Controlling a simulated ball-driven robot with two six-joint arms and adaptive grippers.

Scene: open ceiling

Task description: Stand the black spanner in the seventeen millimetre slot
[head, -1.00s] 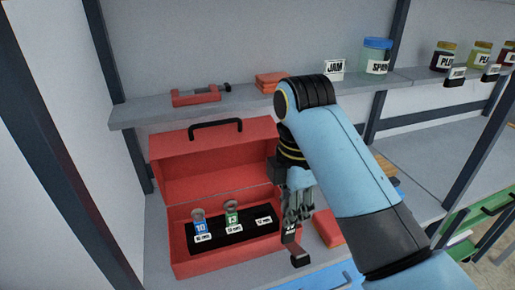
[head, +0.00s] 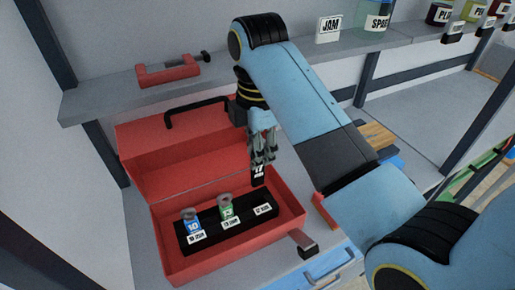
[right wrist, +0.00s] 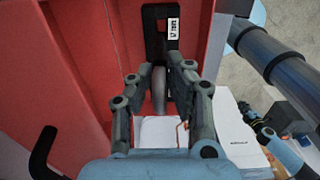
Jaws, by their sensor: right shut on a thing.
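The open red toolbox (head: 170,262) stands on the bench with its lid up. A black insert (head: 240,222) inside has three white slot labels. A blue spanner (head: 191,222) marked 10 and a green spanner (head: 226,207) stand at the left and middle labels. My right gripper (head: 262,158) is shut on the black spanner (head: 258,174), which shows a white 17 and hangs near the right-hand slot label (head: 263,209). I cannot tell whether it touches the insert. In the right wrist view, the spanner's grey end (right wrist: 160,92) is between the fingers.
A grey bar with a black end (head: 305,244) lies by the toolbox's front right corner. A red block (head: 325,212) is right of the toolbox. The shelf behind holds a red clamp (head: 168,73), a JAM card (head: 328,29) and jars (head: 377,17).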

